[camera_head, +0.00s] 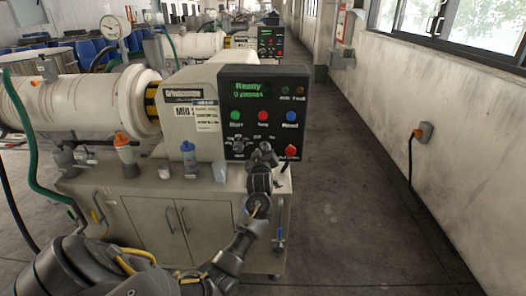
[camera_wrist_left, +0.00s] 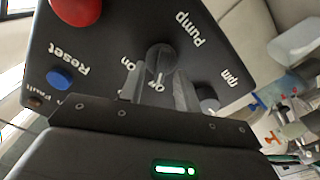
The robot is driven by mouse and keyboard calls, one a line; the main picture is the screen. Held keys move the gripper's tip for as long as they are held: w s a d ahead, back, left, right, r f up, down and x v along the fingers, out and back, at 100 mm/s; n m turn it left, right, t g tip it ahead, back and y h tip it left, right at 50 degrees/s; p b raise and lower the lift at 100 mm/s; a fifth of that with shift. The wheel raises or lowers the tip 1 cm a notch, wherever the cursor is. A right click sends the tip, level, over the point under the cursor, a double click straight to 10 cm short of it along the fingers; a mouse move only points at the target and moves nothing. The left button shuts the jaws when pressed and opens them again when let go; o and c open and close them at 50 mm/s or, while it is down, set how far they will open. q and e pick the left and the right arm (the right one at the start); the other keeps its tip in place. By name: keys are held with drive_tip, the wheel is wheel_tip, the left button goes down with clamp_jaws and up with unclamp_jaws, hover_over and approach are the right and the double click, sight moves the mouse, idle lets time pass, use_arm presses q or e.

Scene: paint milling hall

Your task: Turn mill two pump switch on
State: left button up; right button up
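The mill's black control panel (camera_head: 264,105) faces me in the head view, with a green screen reading "Ready". Its pump switch (camera_wrist_left: 161,57) is a dark round knob in the wrist view, with "Pump" beside it and "On" and "Off" labels around it. The knob's mark appears to face "Off". My left gripper (camera_head: 263,154) is at the panel's lower part and hides the switch in the head view. In the wrist view its two fingers (camera_wrist_left: 159,88) stand apart on either side of the knob; I cannot tell whether they touch it. My right gripper is not in view.
A red button (camera_head: 291,151) is close right of my gripper. Bottles (camera_head: 126,155) and a cup (camera_head: 220,171) stand on the ledge left. The floor to the right is clear.

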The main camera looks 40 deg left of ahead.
use_arm(q)
clamp_jaws()
